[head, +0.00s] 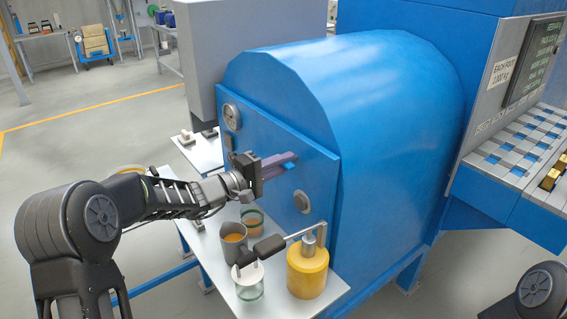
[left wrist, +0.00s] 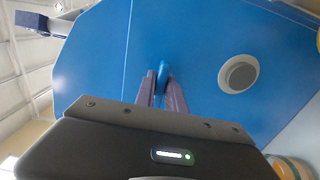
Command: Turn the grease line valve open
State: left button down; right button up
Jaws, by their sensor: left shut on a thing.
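The grease line valve appears as a small blue handle (head: 287,166) on the flat blue front of the rounded machine (head: 325,120). My left gripper (head: 290,159) reaches it from the left, its purple-grey fingers shut on the handle. In the left wrist view the blue handle (left wrist: 165,74) stands between the two finger tips (left wrist: 164,88), pointing away along the fingers. The fingers hide part of the handle and its base. My right gripper is out of view.
Below, a white table (head: 205,240) holds a grey cup (head: 233,246), a lidded glass jar (head: 249,282) and a yellow pot (head: 308,270) with a dark-handled lever (head: 266,248).

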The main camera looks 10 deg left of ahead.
pick_arm(q)
jog(key=shift+f, duration=0.1)
jog(key=shift+f+n+b, duration=0.1)
jog(key=shift+n+b, duration=0.65)
jog(key=shift+n, duration=0.05)
jog(key=shift+n+b, duration=0.75)
jog(key=shift+n, duration=0.35)
jog(key=shift+n+b, duration=0.4)
jog(key=shift+n, duration=0.4)
jog(key=n, duration=0.2)
jog(key=shift+n, duration=1.3)
jog(key=n, duration=0.2)
jog(key=shift+r+n, duration=0.2)
jog(key=shift+n, duration=0.2)
jog(key=n+p, duration=0.2)
jog(key=n, duration=0.3)
